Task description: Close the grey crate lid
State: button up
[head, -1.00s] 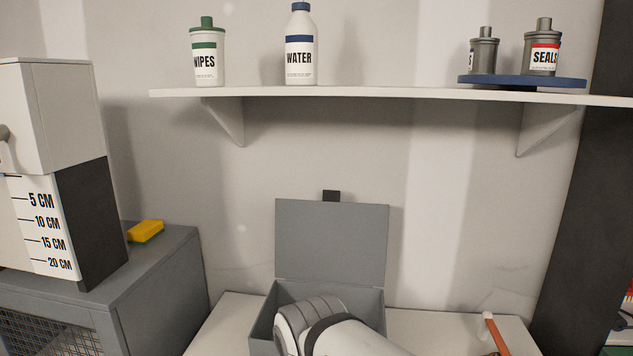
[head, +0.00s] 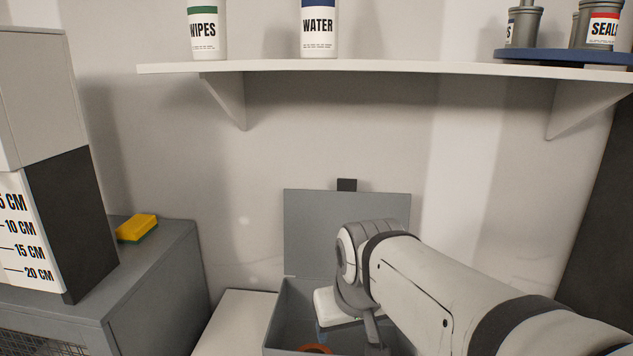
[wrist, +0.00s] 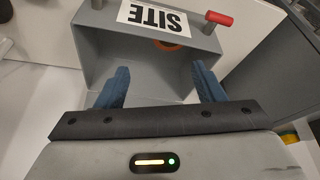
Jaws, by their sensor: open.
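The grey crate (head: 292,305) stands on the white bench with its top open. Its grey lid (head: 305,235) is raised, standing near upright at the back, with a black tab (head: 347,184) on its upper edge. My arm covers the lid's lower right part. In the wrist view, my gripper (wrist: 160,85) is open and empty, its two blue fingers spread over the crate (wrist: 103,45). The lid cannot be made out there. An orange ring-like thing (head: 315,348) lies inside the crate; it also shows in the wrist view (wrist: 165,45).
A white "SITE" label (wrist: 158,17) and a red-ended handle (wrist: 218,18) are at the crate's front. A grey cabinet (head: 160,270) with a yellow sponge (head: 137,228) stands left. A white shelf (head: 400,67) with bottles and canisters runs above. Bare bench (head: 232,320) shows left of the crate.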

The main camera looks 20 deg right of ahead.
jog(key=shift+o, duration=0.4)
jog(key=w+d+r+m+t+b, duration=0.1)
jog(key=w+d+r, duration=0.1)
jog(key=w+r, duration=0.3)
jog(key=w+d+r+m+t+h+b, duration=0.1)
jog(key=w+r, duration=0.3)
jog(key=w, duration=0.8)
jog(key=shift+d+r, duration=0.4)
jog(key=shift+d, duration=0.5)
jog(key=w+d+r+m+t+h+b, duration=0.1)
jog(key=w+d+r, duration=0.2)
jog(key=w, duration=0.3)
jog(key=w+d+r+m+t+h+b, duration=0.1)
jog(key=w+d+r, duration=0.25)
jog(key=w, duration=0.25)
jog(key=shift+a+p+x, duration=0.15)
jog(key=shift+p+x, duration=0.35)
jog(key=shift+x, duration=1.25)
jog(key=shift+a+p+x, duration=0.2)
jog(key=shift+p+x, duration=0.25)
jog(key=shift+x, duration=1.35)
jog(key=shift+w, duration=0.15)
